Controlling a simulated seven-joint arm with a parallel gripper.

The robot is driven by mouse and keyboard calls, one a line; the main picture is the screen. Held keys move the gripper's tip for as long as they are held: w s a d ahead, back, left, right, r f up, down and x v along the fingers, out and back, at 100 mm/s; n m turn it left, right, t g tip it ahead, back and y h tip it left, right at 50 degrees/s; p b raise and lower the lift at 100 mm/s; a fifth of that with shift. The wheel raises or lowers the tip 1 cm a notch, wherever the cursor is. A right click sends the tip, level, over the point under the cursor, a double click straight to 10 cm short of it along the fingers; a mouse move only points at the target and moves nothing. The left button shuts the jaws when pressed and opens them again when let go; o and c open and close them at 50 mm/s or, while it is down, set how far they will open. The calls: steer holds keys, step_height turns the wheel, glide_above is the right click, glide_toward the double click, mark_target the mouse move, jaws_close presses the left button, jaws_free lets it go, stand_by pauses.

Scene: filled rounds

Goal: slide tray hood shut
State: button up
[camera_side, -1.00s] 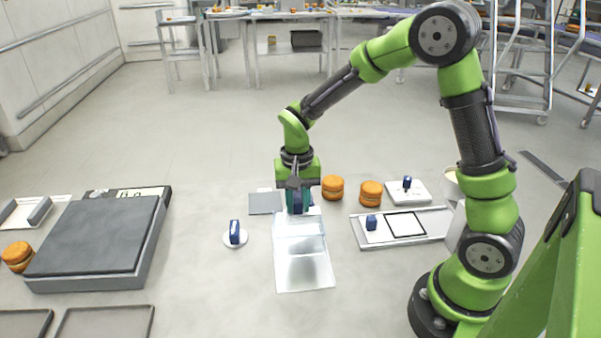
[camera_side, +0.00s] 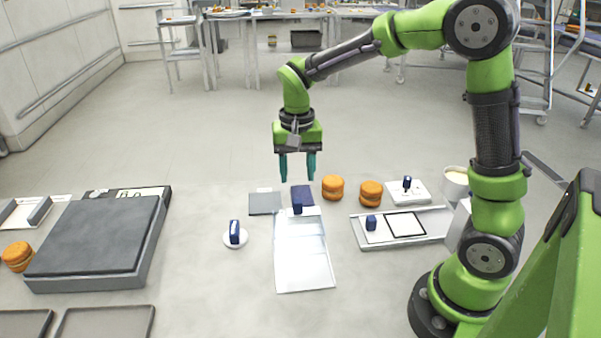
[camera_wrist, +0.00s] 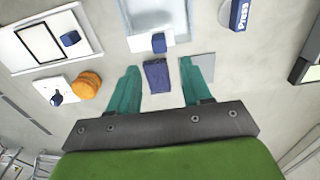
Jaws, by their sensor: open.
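A long, shiny, pale tray with its hood (camera_side: 302,255) lies on the floor near the middle of the side view.
A dark blue pad (camera_side: 303,193) and a grey square (camera_side: 265,203) lie beyond the tray. A blue press block (camera_side: 235,232) is to the left. Orange round stacks (camera_side: 333,187) and a framed tray (camera_side: 437,226) are right. A large grey platform (camera_side: 95,240) stands far left.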

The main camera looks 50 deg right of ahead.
step_height(320, 180, up, 9)
steer(key=shift+f, duration=0.2)
steer(key=s+a+n+t+y, duration=0.1)
steer(key=s+a+n+t, duration=0.1)
steer(key=s, duration=0.5)
steer(key=s+a+n+t+y, duration=0.1)
steer(key=s+a+n+t, duration=0.1)
steer(key=s+t, duration=0.3)
steer(key=s+n, duration=0.1)
steer(key=s, duration=0.1)
steer(key=shift+s+r, duration=0.3)
steer(key=shift+s, duration=0.1)
